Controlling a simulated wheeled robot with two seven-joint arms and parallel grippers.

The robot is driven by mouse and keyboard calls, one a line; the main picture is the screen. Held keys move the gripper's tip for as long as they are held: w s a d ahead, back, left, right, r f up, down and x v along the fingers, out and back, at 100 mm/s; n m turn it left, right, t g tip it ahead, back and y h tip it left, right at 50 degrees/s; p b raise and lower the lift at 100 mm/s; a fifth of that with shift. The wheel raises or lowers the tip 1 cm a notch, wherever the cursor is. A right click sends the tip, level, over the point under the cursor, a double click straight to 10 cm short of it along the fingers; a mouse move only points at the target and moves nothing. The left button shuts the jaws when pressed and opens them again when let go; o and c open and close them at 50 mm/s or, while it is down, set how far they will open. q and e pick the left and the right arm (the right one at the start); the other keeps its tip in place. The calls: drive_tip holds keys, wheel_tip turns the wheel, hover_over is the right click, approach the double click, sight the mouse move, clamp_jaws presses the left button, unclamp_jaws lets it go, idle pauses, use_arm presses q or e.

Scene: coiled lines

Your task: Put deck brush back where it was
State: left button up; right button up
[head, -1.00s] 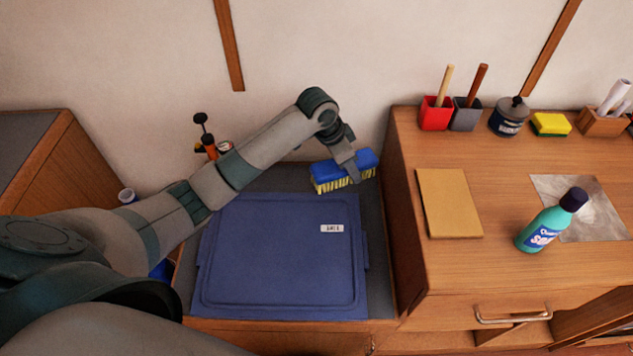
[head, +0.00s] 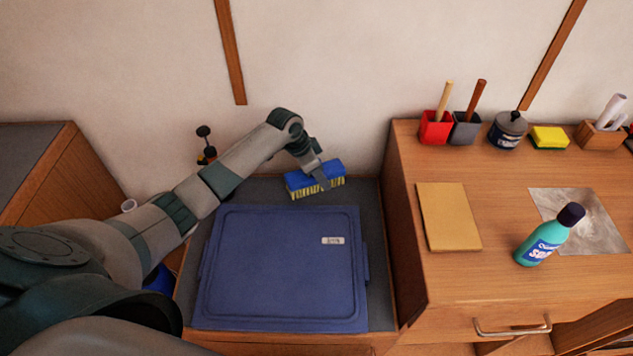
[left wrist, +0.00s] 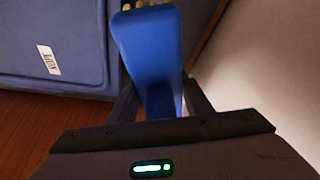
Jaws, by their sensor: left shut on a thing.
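The deck brush (head: 310,181) has a blue block with yellow bristles facing down. My left gripper (head: 322,177) is shut on it, above or at the back of the low grey surface behind the blue lid; I cannot tell whether the bristles touch that surface. In the left wrist view the brush's blue block (left wrist: 148,55) stands between my fingers, with a little yellow bristle at the top edge. My right gripper is not in view.
The blue lid (head: 280,285) with a white label covers most of the low surface (head: 365,195). A higher wooden desk (head: 480,280) stands to the right, holding a green bottle (head: 546,238), a tan pad (head: 448,217) and brush pots (head: 436,128). A wall closes the back.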

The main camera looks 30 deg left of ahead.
use_arm(q)
drive_tip(key=shift+w+a+f, duration=0.2)
drive_tip(key=shift+a+f, duration=0.15)
drive_tip(key=shift+a, duration=0.3)
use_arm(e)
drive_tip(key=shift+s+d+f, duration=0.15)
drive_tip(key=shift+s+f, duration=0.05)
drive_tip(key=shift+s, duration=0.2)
